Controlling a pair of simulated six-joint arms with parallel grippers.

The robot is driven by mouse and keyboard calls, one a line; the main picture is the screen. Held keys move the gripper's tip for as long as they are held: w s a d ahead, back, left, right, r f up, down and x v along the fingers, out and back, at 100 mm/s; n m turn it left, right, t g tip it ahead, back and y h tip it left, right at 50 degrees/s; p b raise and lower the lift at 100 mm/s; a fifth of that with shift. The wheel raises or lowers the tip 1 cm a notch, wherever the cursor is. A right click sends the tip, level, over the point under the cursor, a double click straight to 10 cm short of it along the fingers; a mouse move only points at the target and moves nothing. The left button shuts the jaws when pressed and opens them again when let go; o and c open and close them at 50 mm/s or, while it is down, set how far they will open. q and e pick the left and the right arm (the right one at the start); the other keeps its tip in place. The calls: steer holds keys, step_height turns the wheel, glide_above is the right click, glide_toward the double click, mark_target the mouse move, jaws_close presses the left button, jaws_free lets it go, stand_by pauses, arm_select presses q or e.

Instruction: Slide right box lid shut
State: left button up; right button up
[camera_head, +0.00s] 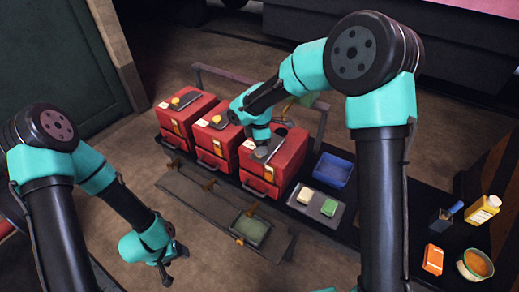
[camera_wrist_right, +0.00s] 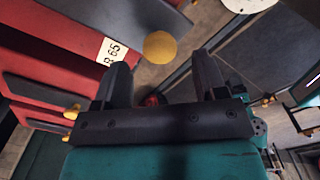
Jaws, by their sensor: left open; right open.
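The right red box (camera_head: 288,158) stands at the right end of a row of three on the dark bench. Its grey sliding lid (camera_head: 264,152) shows partly beside my right gripper (camera_head: 260,140), with a dark round spot on the box top behind it. My right gripper is open over this box. In the right wrist view, its two fingers (camera_wrist_right: 163,75) point toward a yellow knob (camera_wrist_right: 160,47) beside a dark grey surface and an "R 65" label (camera_wrist_right: 112,51). Contact with the knob cannot be told. My left gripper (camera_head: 167,268) is open and empty, low at the front left.
Two similar red boxes, the middle (camera_head: 207,148) and the left (camera_head: 180,122), stand left of it. A low rail (camera_head: 190,197) runs in front.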

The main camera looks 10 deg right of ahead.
steer(key=shift+f, duration=1.6)
jaws_close()
